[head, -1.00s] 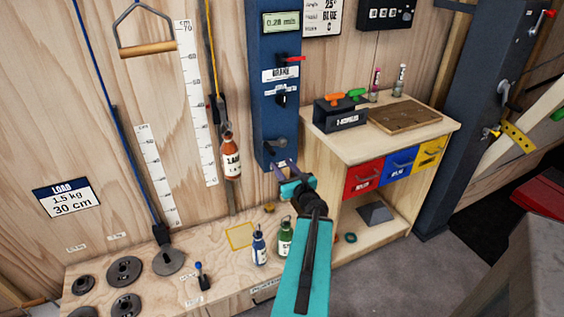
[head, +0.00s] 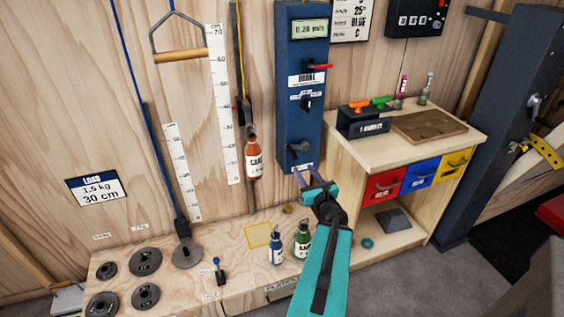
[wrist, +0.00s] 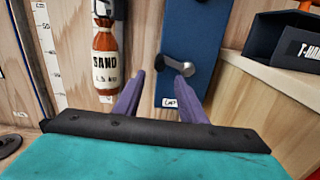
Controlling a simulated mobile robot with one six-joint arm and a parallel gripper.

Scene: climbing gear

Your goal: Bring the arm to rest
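My gripper (head: 308,178) is at the end of my teal arm, in front of the lower end of the blue wall column (head: 301,75). In the wrist view its two purple fingers (wrist: 157,97) stand apart with nothing between them. Beyond the fingertips is a dark crank handle (wrist: 177,68) on the blue column, just above a small white label. The handle also shows in the head view (head: 299,148), above the fingertips. I see no contact between the fingers and the handle.
A sand bottle (head: 254,159) hangs left of the column. Blue (head: 276,245) and green (head: 302,240) bottles stand on the low bench beside my arm. A wooden cabinet (head: 340,150) with red, blue and yellow drawers stands close on the right. Several weight discs lie at lower left.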

